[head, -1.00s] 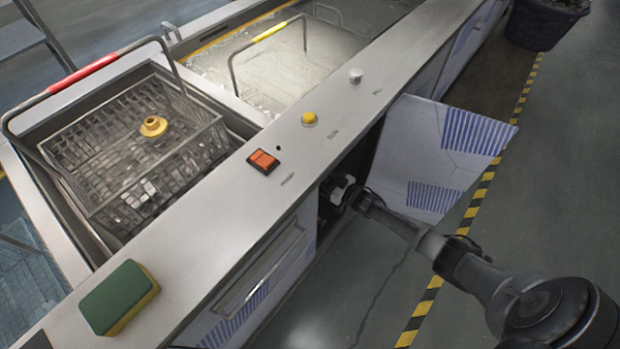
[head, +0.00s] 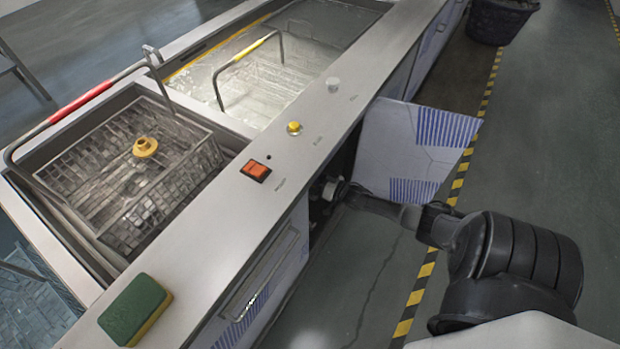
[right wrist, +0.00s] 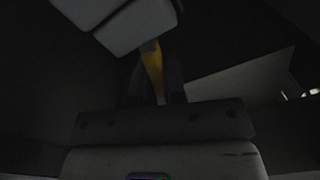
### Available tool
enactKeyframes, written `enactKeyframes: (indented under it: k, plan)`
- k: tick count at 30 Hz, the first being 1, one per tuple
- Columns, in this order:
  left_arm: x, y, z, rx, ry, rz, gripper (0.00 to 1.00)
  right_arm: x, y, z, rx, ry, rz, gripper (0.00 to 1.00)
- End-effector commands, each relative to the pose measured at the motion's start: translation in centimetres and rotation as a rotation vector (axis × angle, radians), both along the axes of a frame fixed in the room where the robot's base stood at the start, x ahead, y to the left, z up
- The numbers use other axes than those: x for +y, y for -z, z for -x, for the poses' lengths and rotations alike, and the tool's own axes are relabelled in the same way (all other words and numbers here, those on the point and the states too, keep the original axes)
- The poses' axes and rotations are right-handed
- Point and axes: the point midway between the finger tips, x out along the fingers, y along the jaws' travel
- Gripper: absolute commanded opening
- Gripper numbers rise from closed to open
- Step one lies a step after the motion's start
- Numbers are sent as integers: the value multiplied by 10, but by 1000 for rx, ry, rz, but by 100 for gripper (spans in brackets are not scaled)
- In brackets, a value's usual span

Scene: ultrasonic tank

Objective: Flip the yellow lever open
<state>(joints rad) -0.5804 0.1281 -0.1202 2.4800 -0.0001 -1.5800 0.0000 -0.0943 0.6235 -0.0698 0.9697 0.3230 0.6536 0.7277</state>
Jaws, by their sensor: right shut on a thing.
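The yellow lever (right wrist: 152,62) shows in the right wrist view as a narrow yellow strip in a dark space. My right gripper (right wrist: 156,92) is shut on it, with a dark finger on each side. A pale, blocky part of the fitting hangs above the lever. In the head view my right arm reaches into the dark opening under the counter, behind the open panel door (head: 412,150). The lever and my right fingertips are hidden there. My left gripper is not in view.
The counter (head: 215,225) carries an orange switch (head: 256,170), a yellow button (head: 293,128), a pale knob (head: 333,84) and a green sponge (head: 135,308). A wire basket (head: 130,180) sits in the near tank. Open floor lies right, with a dark bin (head: 500,20) behind.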

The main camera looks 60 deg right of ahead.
Motion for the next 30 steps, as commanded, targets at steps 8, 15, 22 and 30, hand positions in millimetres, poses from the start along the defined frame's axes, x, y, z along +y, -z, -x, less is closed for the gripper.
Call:
enactKeyframes:
  k: [8, 15, 22, 30]
  plan:
    - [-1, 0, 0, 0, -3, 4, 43, 0, 1, 0, -1, 2, -4, 16]
    - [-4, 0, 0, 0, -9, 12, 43, 0, 1, 0, 0, 1, -2, 37]
    - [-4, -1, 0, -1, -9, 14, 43, 0, 0, 1, 0, 1, -1, 37]
    - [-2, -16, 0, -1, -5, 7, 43, 3, -2, 33, 4, 0, -1, 37]
